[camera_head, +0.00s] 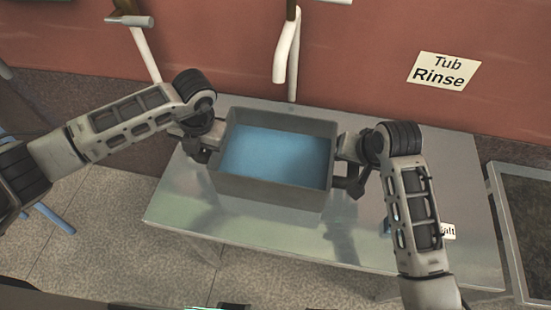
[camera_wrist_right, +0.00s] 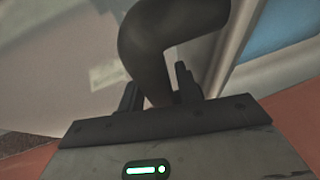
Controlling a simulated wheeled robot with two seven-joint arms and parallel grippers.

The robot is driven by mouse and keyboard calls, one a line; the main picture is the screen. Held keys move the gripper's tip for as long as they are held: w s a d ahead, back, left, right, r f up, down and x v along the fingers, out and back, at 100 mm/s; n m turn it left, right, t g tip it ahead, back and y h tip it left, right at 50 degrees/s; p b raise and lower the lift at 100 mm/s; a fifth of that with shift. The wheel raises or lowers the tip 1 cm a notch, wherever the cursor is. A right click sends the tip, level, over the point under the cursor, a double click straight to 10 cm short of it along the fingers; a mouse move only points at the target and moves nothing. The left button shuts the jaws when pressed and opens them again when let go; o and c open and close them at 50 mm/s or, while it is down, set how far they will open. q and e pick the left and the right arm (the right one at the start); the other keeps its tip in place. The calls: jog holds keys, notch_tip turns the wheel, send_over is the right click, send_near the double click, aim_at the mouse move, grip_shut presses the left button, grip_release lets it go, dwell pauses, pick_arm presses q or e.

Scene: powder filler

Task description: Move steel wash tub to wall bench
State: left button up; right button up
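The steel wash tub (camera_head: 270,194) is a grey rectangular box with a blue inside, upright at the middle of the head view. It is over the shiny steel bench; I cannot tell whether it rests on it or hangs just above. My left gripper (camera_head: 203,152) is at the tub's left end; its fingers are small and dark, their closure unclear. My right gripper (camera_head: 352,183) is at the right end. In the right wrist view a dark curved handle (camera_wrist_right: 165,45) lies between my right gripper's fingers (camera_wrist_right: 160,92), which look closed on it.
The steel bench (camera_head: 430,265) stands against a red wall with a "Tub Rinse" sign (camera_head: 443,71). A small label (camera_head: 448,231) shows beside my right forearm. A framed dark surface (camera_head: 525,215) stands at right. White pipes (camera_head: 288,50) come down the wall behind the tub.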

pick_arm(q)
jog(key=shift+f, duration=0.15)
pick_arm(e)
jog(key=shift+f, duration=0.1)
pick_arm(q)
grip_shut()
pick_arm(e)
grip_shut()
pick_arm(q)
jog(key=shift+w, duration=0.1)
dwell(0.9)
